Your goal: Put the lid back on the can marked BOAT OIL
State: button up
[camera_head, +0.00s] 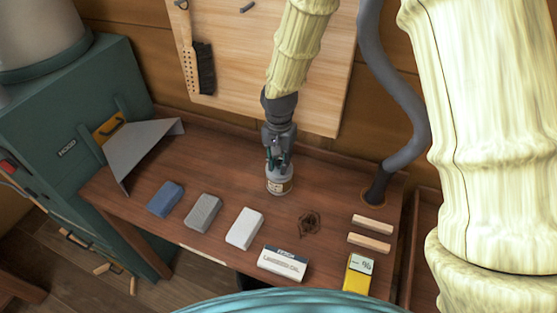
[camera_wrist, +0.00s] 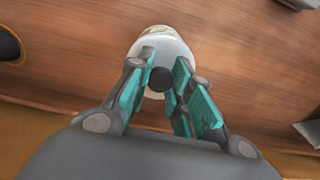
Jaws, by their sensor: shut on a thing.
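A small pale can (camera_head: 279,185) with a cream and brown label stands upright near the back middle of the bench; its lettering is too small to read. My gripper (camera_head: 277,160) is directly above it, pointing down. In the wrist view, my gripper (camera_wrist: 162,82) is shut on the dark round knob (camera_wrist: 161,78) of a pale lid (camera_wrist: 172,50). The lid lines up over the can, whose label (camera_wrist: 160,30) shows beyond it. I cannot tell whether the lid is fully seated, as the fingers hide much of its rim.
On the bench (camera_head: 190,240) lie a blue block (camera_head: 165,199), grey block (camera_head: 203,213), white block (camera_head: 244,229), lettered box (camera_head: 283,263), brown tangle (camera_head: 309,223), two wood strips (camera_head: 370,233) and a yellow item (camera_head: 358,273). A grey hose (camera_head: 408,120) stands right; a metal hood (camera_head: 140,152) left.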

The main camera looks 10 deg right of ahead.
dwell(0.9)
jog(key=o, duration=1)
jog(key=o, duration=0.5)
jog(key=shift+r+p, duration=0.15)
jog(key=shift+p, duration=0.15)
jog(key=shift+r+p, duration=2.6)
jog(key=shift+r, duration=0.75)
